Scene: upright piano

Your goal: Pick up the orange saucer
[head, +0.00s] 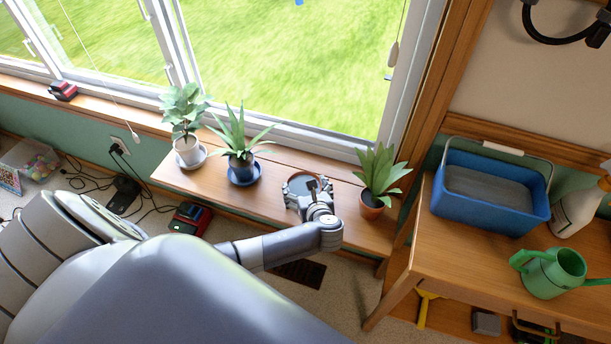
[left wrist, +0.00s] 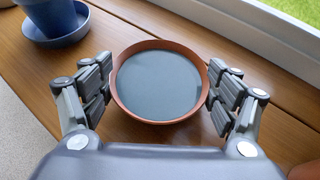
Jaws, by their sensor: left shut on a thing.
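The orange saucer (left wrist: 158,120) is a round terracotta-coloured dish with a grey, water-like surface inside. In the left wrist view it sits level between the two fingers of my left gripper (left wrist: 160,88), which press on its rim from left and right. In the head view the saucer (head: 301,175) is over the wooden bench between two potted plants, partly hidden by my left gripper (head: 302,190). I cannot tell whether it rests on the wood or hangs slightly above it. My right gripper is not in view.
On the wooden bench (head: 338,227), a blue pot (head: 242,167) on a blue saucer stands left of the gripper, with a white pot (head: 188,150) further left. A terracotta pot (head: 371,206) stands close on the right. The window is behind. A table (head: 470,254) holds a blue tub (head: 490,205).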

